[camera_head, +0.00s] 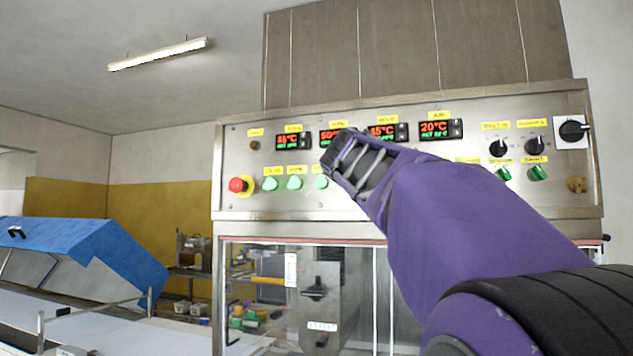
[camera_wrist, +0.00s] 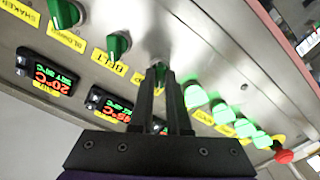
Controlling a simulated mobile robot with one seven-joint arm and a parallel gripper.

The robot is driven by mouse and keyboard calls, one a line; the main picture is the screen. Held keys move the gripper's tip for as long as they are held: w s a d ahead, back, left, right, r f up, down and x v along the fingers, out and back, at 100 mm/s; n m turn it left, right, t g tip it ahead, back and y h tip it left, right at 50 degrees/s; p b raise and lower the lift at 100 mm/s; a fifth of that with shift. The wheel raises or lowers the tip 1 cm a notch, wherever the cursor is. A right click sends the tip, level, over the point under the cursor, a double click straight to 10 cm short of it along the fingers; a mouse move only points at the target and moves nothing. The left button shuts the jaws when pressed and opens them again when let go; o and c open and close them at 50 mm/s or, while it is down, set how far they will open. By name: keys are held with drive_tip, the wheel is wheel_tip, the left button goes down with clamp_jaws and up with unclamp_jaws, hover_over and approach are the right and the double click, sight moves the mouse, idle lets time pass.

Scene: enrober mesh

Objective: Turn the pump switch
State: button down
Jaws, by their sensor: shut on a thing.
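My gripper (camera_wrist: 160,78) is shut on a green switch (camera_wrist: 157,98) on the steel control panel (camera_head: 390,208). Only a little of this switch shows between the fingers, and its own label is hidden, so I cannot read that it is the pump switch. It stands in the row between the green switch by the BELT label (camera_wrist: 118,45) and the lit green buttons (camera_wrist: 195,96). In the head view my gripper (camera_head: 358,165) is against the middle of the panel and covers the switch. I cannot tell the switch's turn position.
Temperature displays (camera_head: 293,142) line the panel's upper part. A red emergency button (camera_head: 239,185) is at the left, with green buttons (camera_head: 294,183) beside it. Black knobs (camera_head: 499,148) and a rotary switch (camera_head: 573,131) are at the right. Glass doors stand below.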

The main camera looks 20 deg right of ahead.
idle(0.3)
drive_tip(key=c, duration=0.9)
unclamp_jaws()
